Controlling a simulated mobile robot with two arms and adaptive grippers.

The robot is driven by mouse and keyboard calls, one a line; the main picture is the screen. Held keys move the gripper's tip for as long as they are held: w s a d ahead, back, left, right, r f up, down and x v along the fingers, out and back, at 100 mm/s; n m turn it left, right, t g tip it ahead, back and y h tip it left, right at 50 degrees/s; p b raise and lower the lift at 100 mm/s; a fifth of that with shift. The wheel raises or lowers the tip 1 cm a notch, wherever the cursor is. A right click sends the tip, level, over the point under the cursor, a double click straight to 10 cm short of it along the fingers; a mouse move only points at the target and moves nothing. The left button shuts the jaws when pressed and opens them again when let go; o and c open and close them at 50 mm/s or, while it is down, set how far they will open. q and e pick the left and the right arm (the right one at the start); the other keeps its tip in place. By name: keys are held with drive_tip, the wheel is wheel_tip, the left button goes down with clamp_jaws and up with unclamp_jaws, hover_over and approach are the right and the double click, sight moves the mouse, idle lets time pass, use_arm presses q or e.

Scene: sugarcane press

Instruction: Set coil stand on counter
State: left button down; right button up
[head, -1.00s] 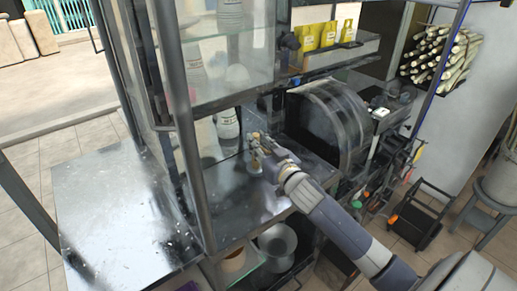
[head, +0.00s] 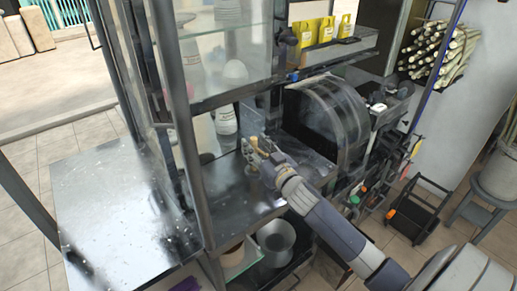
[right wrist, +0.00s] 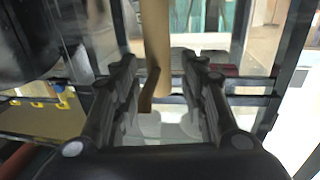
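My right gripper (head: 258,150) is low over the metal counter (head: 228,200), inside the glass-sided stall. A small tan object (head: 251,168), possibly the coil stand, shows just under its fingertips; its shape is too small to make out. In the right wrist view, my right gripper (right wrist: 158,78) has its fingers apart. A tan upright piece (right wrist: 154,35) with a browner lower part shows between them, with a gap on the right finger's side. Whether it touches the left finger I cannot tell. My left gripper is not in view.
The dark drum-shaped press housing (head: 325,120) stands close right of the gripper. A glass pane (head: 225,60) and metal post (head: 190,150) are on its left. Yellow packs (head: 326,30) sit on a shelf above. A metal pot (head: 277,243) stands below the counter. A side table (head: 110,205) is mostly bare.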

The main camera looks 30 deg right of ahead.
drive_tip(key=shift+s, duration=0.1)
drive_tip(key=shift+s, duration=0.3)
drive_tip(key=s+b, duration=0.2)
drive_tip(key=s, duration=0.9)
drive_tip(key=shift+a, duration=0.45)
drive_tip(key=shift+s+r, duration=0.1)
